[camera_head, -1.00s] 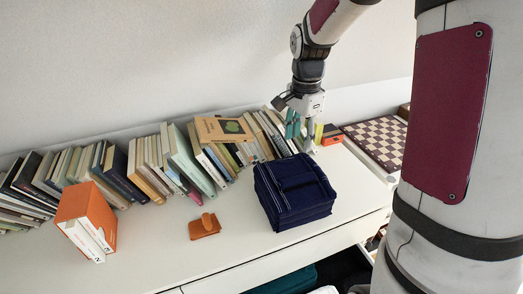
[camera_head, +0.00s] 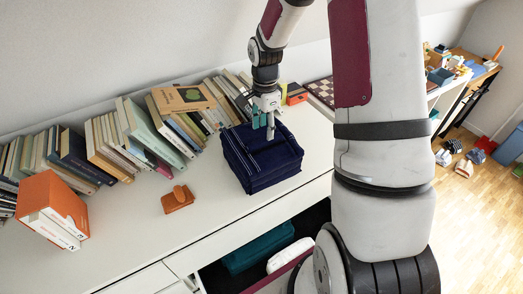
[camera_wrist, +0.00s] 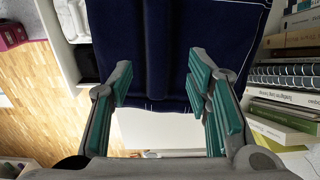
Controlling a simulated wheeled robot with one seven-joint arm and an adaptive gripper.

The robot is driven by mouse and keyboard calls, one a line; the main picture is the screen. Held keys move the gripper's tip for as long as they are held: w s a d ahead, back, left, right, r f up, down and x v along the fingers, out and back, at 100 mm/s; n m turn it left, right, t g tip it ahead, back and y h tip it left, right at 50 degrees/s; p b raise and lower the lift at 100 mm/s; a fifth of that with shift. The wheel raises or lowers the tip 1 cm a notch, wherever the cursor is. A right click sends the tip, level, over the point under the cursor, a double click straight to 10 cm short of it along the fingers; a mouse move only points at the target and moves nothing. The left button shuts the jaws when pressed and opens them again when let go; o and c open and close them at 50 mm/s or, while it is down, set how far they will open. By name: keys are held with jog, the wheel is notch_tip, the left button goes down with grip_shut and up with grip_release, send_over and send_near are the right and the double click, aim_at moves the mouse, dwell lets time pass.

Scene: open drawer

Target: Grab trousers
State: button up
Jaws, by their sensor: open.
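The trousers (camera_head: 263,163) are a dark navy folded stack with pale stitching, lying on the white dresser top. In the wrist view the navy cloth (camera_wrist: 170,45) fills the upper middle. My gripper (camera_head: 267,122) is above the far edge of the trousers, pointing down. In the wrist view my gripper (camera_wrist: 165,88) is open, with its teal-padded fingers spread apart and the cloth's edge showing between and beyond them. Nothing is held. I cannot tell whether the fingertips touch the cloth.
A row of books (camera_head: 130,140) leans along the wall behind and left of the trousers. An orange box (camera_head: 52,205) and an orange wallet (camera_head: 178,199) are on the left. An open drawer (camera_head: 235,278) below holds a teal item. A chessboard (camera_head: 321,90) lies behind.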

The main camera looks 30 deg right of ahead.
aim_at(261, 148)
jog(key=f, duration=0.3)
jog(key=shift+s+f+p, duration=0.3)
jog(key=shift+s+p, duration=0.05)
jog(key=shift+w+f, duration=0.1)
jog(key=shift+f, duration=0.35)
grip_shut()
